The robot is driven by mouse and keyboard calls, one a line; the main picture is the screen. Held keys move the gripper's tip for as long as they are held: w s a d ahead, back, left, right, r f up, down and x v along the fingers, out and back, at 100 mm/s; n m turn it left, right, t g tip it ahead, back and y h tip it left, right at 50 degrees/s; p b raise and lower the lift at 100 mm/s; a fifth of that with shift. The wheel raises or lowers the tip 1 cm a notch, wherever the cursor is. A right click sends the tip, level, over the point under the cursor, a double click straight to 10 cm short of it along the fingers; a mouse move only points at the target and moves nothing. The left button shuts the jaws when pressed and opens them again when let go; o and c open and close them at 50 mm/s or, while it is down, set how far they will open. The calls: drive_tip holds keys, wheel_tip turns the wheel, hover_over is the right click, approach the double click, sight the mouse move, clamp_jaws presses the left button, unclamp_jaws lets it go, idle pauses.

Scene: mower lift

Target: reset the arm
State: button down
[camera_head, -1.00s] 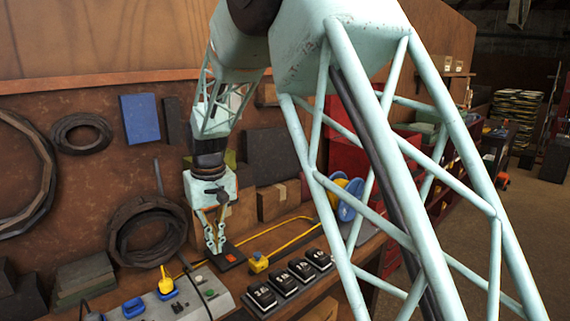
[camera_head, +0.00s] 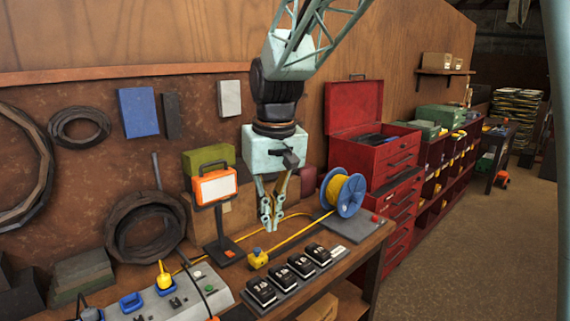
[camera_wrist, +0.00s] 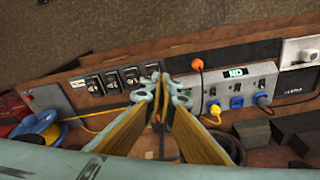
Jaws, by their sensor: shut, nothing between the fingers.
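My gripper (camera_head: 271,222) hangs from the pale green lattice arm, pointing down above the workbench (camera_head: 345,262). Its fingers are together with nothing between them. In the camera head view it is in front of the yellow cable, right of the orange-framed work light (camera_head: 214,187) and left of the cable reel (camera_head: 343,193). In the wrist view the closed fingertips (camera_wrist: 160,90) show between the row of black numbered blocks (camera_wrist: 112,78) and the grey socket panel (camera_wrist: 238,88). The gripper appears apart from all of them.
The black blocks (camera_head: 290,275) sit on the bench's front part, beside a yellow plug (camera_head: 257,259). The grey panel (camera_head: 180,299) with blue and yellow plugs is at lower left. A red tool chest (camera_head: 385,165) stands behind right. Open floor (camera_head: 480,240) lies to the right.

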drive_tip(key=s+d+r+m+t+b, duration=0.1)
drive_tip(key=s+d+r+m+b, duration=0.1)
drive_tip(key=s+d, duration=0.95)
drive_tip(key=s+d+r+m+t+b, duration=0.1)
drive_tip(key=s+d+r+b, duration=0.1)
drive_tip(key=s+d, duration=1)
drive_tip(key=s+d+f+m+b, duration=0.1)
drive_tip(key=s+f, duration=0.2)
drive_tip(key=s, duration=1)
drive_tip(key=shift+s+f+h, duration=0.35)
drive_tip(key=shift+f+h, duration=0.05)
